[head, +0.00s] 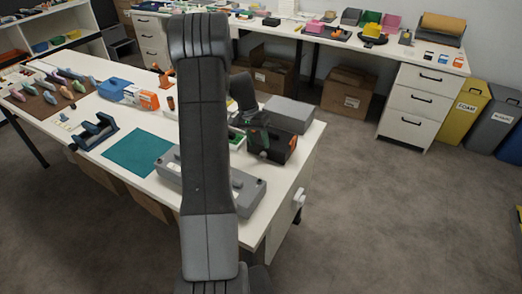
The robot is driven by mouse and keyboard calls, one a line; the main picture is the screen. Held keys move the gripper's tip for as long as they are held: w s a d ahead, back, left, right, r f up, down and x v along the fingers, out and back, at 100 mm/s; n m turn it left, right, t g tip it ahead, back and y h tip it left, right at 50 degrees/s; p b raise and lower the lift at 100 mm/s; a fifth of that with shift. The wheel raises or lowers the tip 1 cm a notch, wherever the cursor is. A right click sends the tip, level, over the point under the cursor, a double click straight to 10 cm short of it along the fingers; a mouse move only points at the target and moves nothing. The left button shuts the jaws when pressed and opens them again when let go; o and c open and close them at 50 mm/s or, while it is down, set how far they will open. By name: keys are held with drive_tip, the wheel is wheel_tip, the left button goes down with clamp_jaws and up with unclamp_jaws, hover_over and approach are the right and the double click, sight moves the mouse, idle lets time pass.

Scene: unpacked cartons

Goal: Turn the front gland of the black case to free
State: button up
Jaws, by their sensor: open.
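The black case (283,146) stands on the white table near its right edge, just right of my arm. A small orange or red mark shows on its right side. My gripper (261,143) is at the left part of the case, in front of or over it. It is open, small and dark in the picture, and whether it touches the case I cannot tell. The front gland of the case cannot be made out; my gripper and arm cover part of that area.
A grey box (289,108) stands behind the case. A long grey unit (244,192) lies in front, partly behind my arm. A teal mat (139,153) and dark blue stand (94,133) lie left. Open floor (370,210) is at right.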

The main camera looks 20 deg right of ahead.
sight(262, 153)
drive_tip(key=v, duration=0.8)
drive_tip(key=shift+r, duration=0.35)
drive_tip(key=x, duration=1.3)
drive_tip(key=shift+f+p, duration=0.35)
drive_tip(key=shift+p, duration=0.05)
